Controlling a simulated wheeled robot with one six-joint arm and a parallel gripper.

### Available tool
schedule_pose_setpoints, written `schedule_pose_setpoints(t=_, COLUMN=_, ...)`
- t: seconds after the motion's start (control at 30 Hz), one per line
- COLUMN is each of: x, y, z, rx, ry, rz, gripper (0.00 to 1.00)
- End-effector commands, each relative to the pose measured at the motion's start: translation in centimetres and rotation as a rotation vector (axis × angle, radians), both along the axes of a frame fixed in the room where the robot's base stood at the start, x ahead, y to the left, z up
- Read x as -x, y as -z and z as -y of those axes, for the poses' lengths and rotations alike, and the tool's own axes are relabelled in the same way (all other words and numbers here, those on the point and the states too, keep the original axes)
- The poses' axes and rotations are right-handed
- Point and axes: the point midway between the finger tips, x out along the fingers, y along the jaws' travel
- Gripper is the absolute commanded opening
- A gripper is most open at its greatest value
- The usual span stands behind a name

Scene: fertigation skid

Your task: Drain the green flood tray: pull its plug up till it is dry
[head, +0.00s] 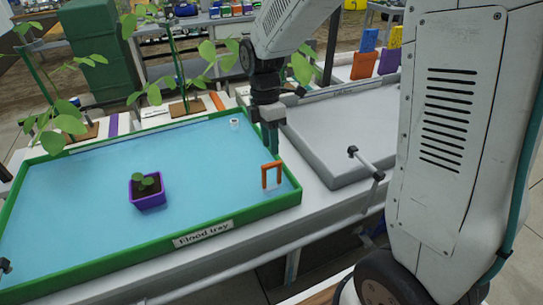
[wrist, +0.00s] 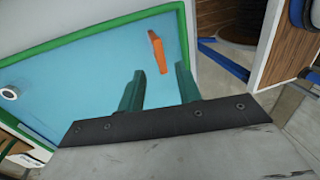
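The flood tray (head: 130,262) has a green rim, a "Flood tray" label on its front and blue water across its floor. An orange arch-shaped handle (head: 271,175), seemingly the plug's, stands upright near the tray's right end. It also shows in the wrist view (wrist: 157,50), just beyond the fingertips. My gripper (head: 269,146) is above the tray, a little behind and above the handle, and does not touch it. In the wrist view my gripper's two green fingers (wrist: 158,80) are apart with nothing between them. The plug's lower part is hidden.
A purple pot with a seedling (head: 147,192) stands in the tray. A small white round fitting (head: 234,122) is near the back right corner. A grey tray (head: 340,125) with a lever (head: 366,163) lies to the right. Tall plants (head: 178,60) stand behind.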

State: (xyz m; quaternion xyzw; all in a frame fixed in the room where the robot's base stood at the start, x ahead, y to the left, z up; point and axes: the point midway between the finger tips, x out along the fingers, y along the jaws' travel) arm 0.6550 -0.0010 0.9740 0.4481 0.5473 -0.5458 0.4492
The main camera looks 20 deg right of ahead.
Motion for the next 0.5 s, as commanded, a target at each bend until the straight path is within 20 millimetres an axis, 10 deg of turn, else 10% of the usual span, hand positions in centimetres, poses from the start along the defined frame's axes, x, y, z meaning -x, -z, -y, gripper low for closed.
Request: schedule_pose_setpoints(t=0.5, x=1.0, y=4.8, z=0.0, rx=0.000, ry=0.002, rz=0.000, gripper=0.34)
